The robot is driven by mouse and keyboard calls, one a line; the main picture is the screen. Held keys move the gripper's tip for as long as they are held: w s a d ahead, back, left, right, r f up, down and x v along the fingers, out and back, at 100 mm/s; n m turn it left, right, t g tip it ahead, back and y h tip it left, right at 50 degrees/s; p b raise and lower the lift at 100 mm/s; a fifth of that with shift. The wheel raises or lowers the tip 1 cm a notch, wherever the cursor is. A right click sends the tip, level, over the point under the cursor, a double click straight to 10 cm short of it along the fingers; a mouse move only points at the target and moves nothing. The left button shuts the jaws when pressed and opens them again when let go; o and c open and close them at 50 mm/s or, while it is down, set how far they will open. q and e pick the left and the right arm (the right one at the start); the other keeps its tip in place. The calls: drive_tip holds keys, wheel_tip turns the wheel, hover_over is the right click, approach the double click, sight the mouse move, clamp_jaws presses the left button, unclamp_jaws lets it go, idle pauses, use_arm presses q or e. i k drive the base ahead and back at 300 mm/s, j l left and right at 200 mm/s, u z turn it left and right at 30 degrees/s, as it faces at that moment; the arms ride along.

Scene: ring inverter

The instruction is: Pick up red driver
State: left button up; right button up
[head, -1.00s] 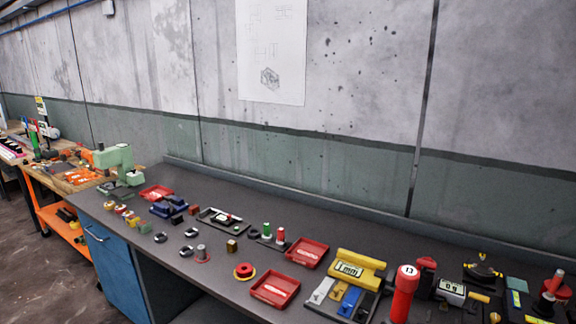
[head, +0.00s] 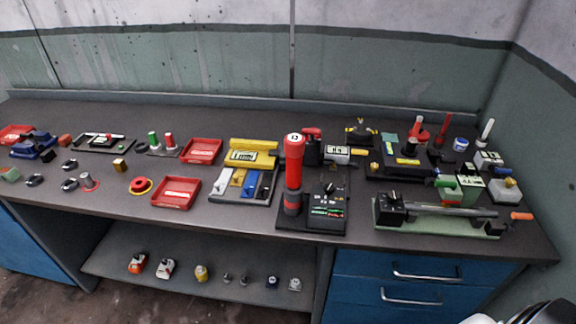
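A large upright red cylinder tool (head: 293,160) with a dark lower part and a "13" on its round top stands on a black base (head: 313,222) with dials and a small lit panel. Farther right, a slim red upright handle (head: 446,126) and a red-topped tool (head: 417,133) stand at the back of the bench. I cannot tell for certain which of these is the red driver. Neither gripper shows in the head view. A white and black rounded shape shows at the lower right edge, and I cannot tell what part it is.
The dark bench (head: 110,195) carries red trays (head: 176,193), a yellow gauge with a tool block (head: 252,151) and a green-based vise-like fixture (head: 437,215). A lower shelf (head: 215,262) holds several small items. Blue drawers (head: 410,273) are at the right. A wall closes the right end.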

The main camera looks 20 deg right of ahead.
sight(293, 185)
drive_tip(key=i+l+z, duration=1.05)
